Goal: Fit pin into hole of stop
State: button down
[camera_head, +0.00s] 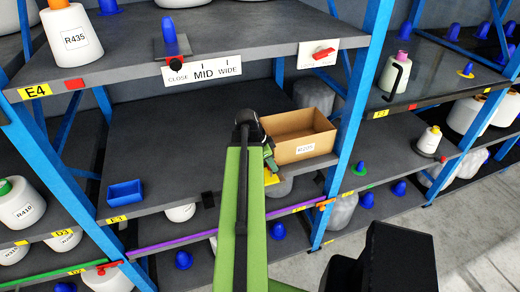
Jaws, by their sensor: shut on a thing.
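My gripper (270,160) is at the far end of my green arm, over the middle shelf and at the left side of the cardboard box. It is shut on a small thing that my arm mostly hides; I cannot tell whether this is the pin. On the upper shelf's front edge is a plate marked CLOSE, MID, WIDE (203,70). A black round knob with a red part (176,66) sits at its left end, below a blue cone (169,30) on a dark base. I cannot make out the stop's hole.
An open cardboard box (298,137) and a blue tray (125,193) stand on the middle shelf (170,140), with bare room between tray and arm. A red piece (323,53) is on the upper shelf's edge. Blue uprights (360,85) bound the bay.

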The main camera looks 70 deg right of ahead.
jog(key=shift+n, duration=0.4)
jog(key=w, duration=0.1)
jog(key=w+r, duration=0.1)
jog(key=w, duration=0.1)
jog(key=w+a, duration=0.1)
jog(key=shift+w+r, duration=0.15)
jog(key=shift+r, duration=0.1)
notch_tip(320, 180, down, 3)
jog(key=b, duration=0.2)
jog(key=shift+f+b, duration=0.1)
jog(key=shift+b, duration=0.25)
